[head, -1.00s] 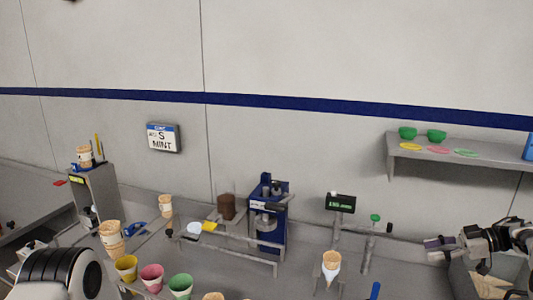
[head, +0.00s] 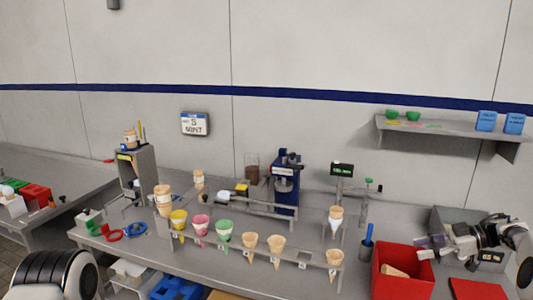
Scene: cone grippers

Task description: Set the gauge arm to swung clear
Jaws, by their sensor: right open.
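A slim grey post with a green knob (head: 369,182) stands on the counter, right of a small dark display (head: 342,169) on its own post. It may carry the gauge arm, but I cannot tell which part is the arm or how it is set. A cone in a white sleeve (head: 335,221) stands in front of the display. My right gripper (head: 428,243) is open and empty, to the right of and nearer than the green-knobbed post, above a red bin (head: 402,272). It is apart from the post. Only my left arm shows at lower left; its gripper is out of view.
A rack of several cones (head: 277,247) and coloured cups runs along the counter front. A blue machine (head: 287,182) stands behind it. A grey dispenser (head: 137,170) stands at left. A shelf (head: 450,133) with green bowls and blue boxes hangs at right.

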